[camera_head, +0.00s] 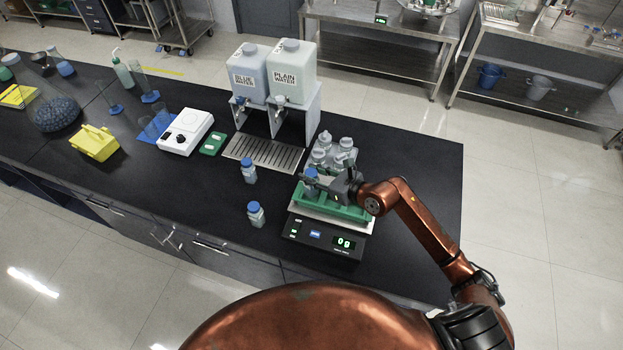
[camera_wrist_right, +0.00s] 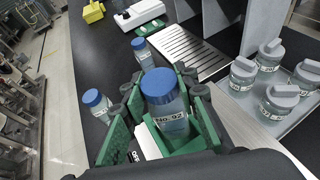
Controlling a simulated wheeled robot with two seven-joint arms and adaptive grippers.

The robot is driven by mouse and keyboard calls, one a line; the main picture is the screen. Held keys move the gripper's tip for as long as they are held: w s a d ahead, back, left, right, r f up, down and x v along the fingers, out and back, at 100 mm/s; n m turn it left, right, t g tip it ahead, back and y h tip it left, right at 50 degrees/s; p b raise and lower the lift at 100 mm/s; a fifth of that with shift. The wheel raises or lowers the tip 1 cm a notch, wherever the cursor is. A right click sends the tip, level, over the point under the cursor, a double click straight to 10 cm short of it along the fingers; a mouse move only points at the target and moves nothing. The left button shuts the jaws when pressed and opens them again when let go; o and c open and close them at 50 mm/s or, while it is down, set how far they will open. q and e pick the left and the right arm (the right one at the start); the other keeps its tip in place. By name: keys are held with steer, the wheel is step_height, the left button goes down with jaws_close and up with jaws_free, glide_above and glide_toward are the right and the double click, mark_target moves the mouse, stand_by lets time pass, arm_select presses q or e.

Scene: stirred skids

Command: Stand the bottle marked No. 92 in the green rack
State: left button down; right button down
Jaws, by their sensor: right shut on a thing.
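The bottle marked No. 92 (camera_wrist_right: 170,122) has a blue cap and a white label. It is upright between the fingers of my right gripper (camera_head: 320,183), which is shut on it; the bottle also shows in the head view (camera_head: 311,178). The green rack (camera_head: 350,213) lies on the scale's steel pan. My left gripper is not in view.
The scale (camera_head: 318,238) reads 0 g. Two other blue-capped bottles (camera_head: 248,171) (camera_head: 256,215) stand left of it on the black bench. Several grey-lidded jars (camera_head: 343,146) stand close behind the rack. Water dispensers (camera_head: 290,80) and a drip grate (camera_head: 263,152) are farther back.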

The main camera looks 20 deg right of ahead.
steer(key=shift+f, duration=0.8)
steer(key=shift+s+f, duration=0.1)
steer(key=shift+f, duration=0.6)
steer(key=c, duration=1.9)
jaws_free()
steer(key=shift+c, duration=0.2)
steer(key=o, duration=0.4)
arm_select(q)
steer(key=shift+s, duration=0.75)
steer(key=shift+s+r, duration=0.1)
